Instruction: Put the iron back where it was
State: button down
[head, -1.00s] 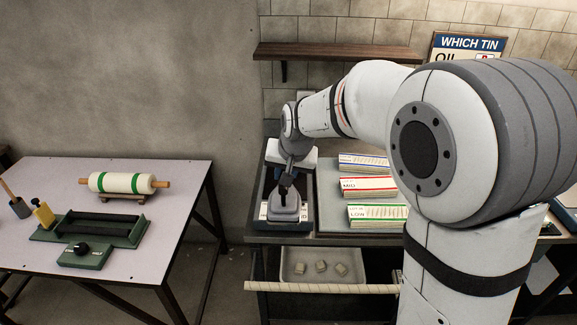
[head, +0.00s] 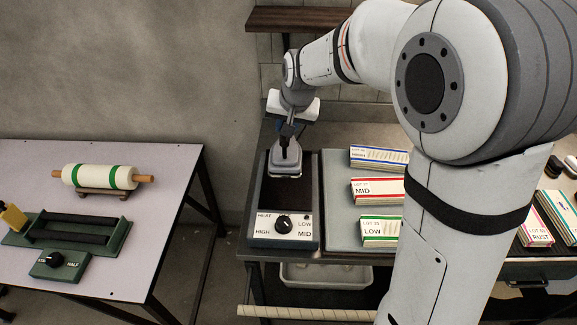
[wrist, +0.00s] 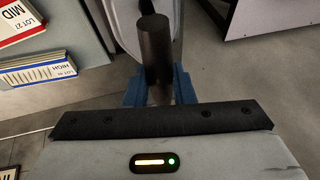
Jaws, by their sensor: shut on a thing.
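My gripper (head: 286,133) is shut on the dark upright handle of the iron (head: 286,160), a grey flat-bodied tool. In the wrist view the blue fingers (wrist: 158,92) press the handle from both sides, and part of the iron's pale body (wrist: 129,30) shows beyond it. In the head view the iron is over the back part of the heating station (head: 285,192), a dark tray with a white HEAT panel and black dial (head: 284,225) at its front. I cannot tell whether the iron touches the tray.
Right of the station, a grey board (head: 338,205) bears cloth packs marked HIGH (head: 379,158), MID (head: 380,191) and LOW (head: 381,231). A wooden shelf (head: 295,19) is behind. A tray (head: 325,274) sits below the bench. A side table (head: 160,210) stands left, across a gap.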

aim_at(289, 149)
jog(key=shift+w+f, duration=0.2)
notch_tip(289, 149, down, 5)
jog(key=shift+w+d+r+p, duration=0.1)
jog(key=shift+p, duration=0.4)
jog(key=shift+f+p, duration=0.3)
jog(key=shift+f, duration=1.95)
jog(key=shift+f, duration=0.1)
jog(key=c, duration=1.2)
grip_release()
jog(key=shift+c, duration=0.2)
